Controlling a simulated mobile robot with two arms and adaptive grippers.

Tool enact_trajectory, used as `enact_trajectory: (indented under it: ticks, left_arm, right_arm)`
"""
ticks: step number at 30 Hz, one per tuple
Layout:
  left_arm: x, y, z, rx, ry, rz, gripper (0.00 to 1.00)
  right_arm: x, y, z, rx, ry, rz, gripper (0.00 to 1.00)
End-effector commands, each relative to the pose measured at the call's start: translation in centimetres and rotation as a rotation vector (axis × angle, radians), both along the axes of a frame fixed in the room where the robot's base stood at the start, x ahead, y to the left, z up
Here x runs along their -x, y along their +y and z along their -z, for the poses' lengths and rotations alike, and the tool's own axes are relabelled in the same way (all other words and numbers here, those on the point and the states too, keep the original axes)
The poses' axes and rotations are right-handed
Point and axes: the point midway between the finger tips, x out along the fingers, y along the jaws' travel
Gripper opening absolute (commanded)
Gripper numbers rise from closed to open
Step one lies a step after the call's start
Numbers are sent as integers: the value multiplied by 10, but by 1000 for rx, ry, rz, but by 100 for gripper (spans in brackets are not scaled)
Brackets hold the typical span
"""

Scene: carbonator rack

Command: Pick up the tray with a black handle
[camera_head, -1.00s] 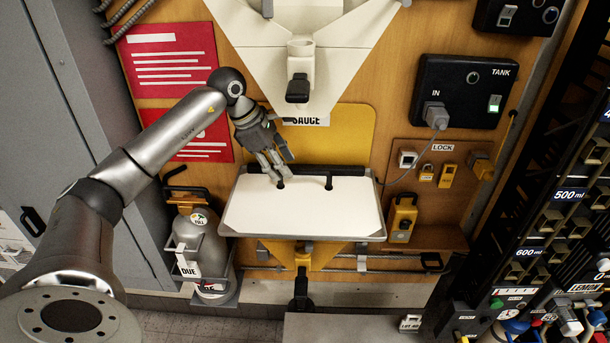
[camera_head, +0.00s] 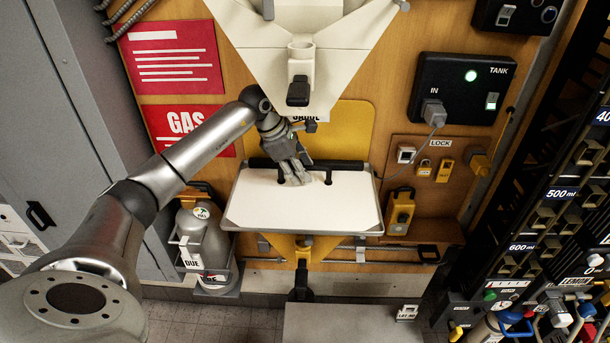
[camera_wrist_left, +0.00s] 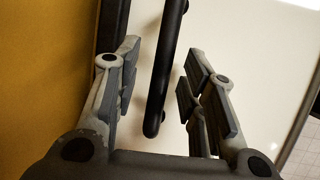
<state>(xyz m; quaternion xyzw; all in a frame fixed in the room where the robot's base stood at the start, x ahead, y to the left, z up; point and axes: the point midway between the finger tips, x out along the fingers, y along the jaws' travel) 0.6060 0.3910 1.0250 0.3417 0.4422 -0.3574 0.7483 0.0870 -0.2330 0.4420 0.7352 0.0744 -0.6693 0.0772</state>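The tray (camera_head: 300,208) is a white panel with a grey rim, set against the wall below the white funnel-shaped unit. Its black handle (camera_head: 340,165) is a bar along the back edge. My left gripper (camera_head: 297,180) is over the back of the tray at the handle. In the left wrist view, the black handle bar (camera_wrist_left: 168,60) runs between the two open fingers (camera_wrist_left: 155,95) of my left gripper, with a gap on each side. The fingers do not close on it. My right gripper is not in view.
The white dispenser with a black nozzle (camera_head: 298,92) hangs just above the tray. A gas cylinder (camera_head: 205,240) in a holder stands at the left. A yellow device (camera_head: 400,212) hangs at the right. A shelf rack (camera_head: 560,220) fills the right side.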

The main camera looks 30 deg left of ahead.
Motion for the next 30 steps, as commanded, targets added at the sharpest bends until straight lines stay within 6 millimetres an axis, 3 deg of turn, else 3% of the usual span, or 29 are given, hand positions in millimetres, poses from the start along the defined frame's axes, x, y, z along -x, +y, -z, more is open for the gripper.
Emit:
enact_trajectory:
  ticks: [1,9,30]
  left_arm:
    - [0,0,0,0,0,0,33]
    - [0,0,-1,0,0,0,0]
    - [0,1,-5,0,-7,-1,0]
  right_arm:
    - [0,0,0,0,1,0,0]
    - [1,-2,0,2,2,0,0]
    - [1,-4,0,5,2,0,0]
